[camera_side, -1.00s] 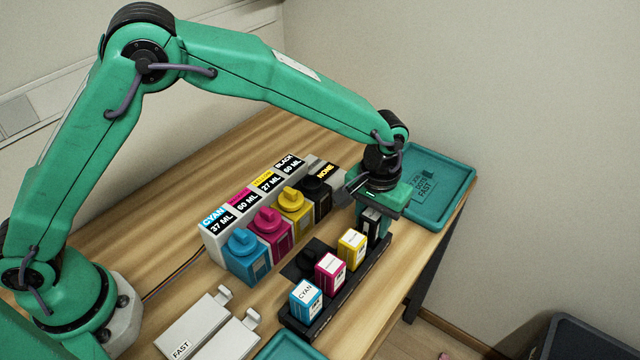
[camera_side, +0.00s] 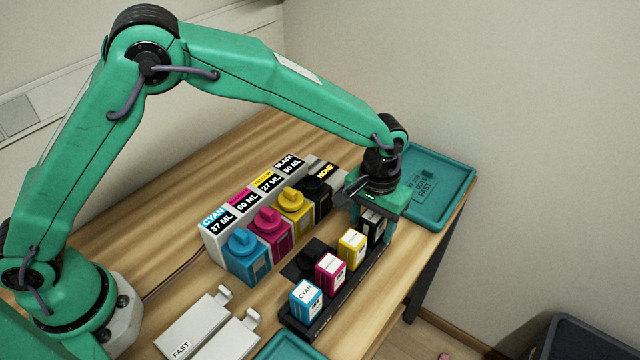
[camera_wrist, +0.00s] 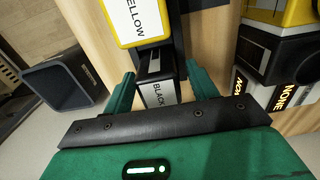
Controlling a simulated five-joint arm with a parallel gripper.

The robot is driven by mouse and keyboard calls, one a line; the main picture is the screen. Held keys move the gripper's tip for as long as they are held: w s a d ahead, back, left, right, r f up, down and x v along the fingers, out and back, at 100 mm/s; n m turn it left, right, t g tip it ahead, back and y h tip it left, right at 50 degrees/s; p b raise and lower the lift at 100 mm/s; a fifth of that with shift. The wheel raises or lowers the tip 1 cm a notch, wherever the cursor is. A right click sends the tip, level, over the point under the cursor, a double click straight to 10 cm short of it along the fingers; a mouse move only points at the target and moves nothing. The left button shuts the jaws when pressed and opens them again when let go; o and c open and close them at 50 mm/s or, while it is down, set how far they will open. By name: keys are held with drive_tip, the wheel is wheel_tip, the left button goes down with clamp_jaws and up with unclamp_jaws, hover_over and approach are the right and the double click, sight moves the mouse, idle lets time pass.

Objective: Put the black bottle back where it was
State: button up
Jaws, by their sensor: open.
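The black bottle (camera_side: 374,226) stands upright in the far end slot of the dark rack (camera_side: 353,288), beyond the yellow bottle (camera_side: 352,246). In the wrist view the black bottle (camera_wrist: 157,94) shows its white BLACK label between my green fingers. My gripper (camera_side: 373,226) is open around it, pointing down, with a finger on either side. In the wrist view the fingers of my gripper (camera_wrist: 160,90) stand apart from the bottle's sides. The bottle's lower part is hidden in the rack.
Magenta (camera_side: 331,274) and cyan (camera_side: 306,299) bottles stand in the same rack. A teal tray (camera_side: 455,180) lies behind.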

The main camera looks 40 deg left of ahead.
wheel_tip(320, 180, up, 12)
drive_tip(key=shift+f, duration=0.1)
drive_tip(key=shift+r, duration=0.2)
idle(0.4)
idle(0.4)
drive_tip(key=s+a+r+t, duration=0.1)
drive_tip(key=s+a+r, duration=0.35)
drive_tip(key=a, duration=0.45)
drive_tip(key=s+a+r+t, duration=0.2)
drive_tip(key=s+a+r, duration=0.3)
drive_tip(key=a, duration=0.4)
drive_tip(key=s+a+f+t, duration=0.1)
drive_tip(key=s+a+t, duration=0.1)
drive_tip(key=s+a, duration=0.8)
drive_tip(key=s, duration=0.3)
drive_tip(key=shift+a+f+t, duration=0.2)
drive_tip(key=shift+a+t, duration=0.05)
drive_tip(key=shift+t, duration=0.05)
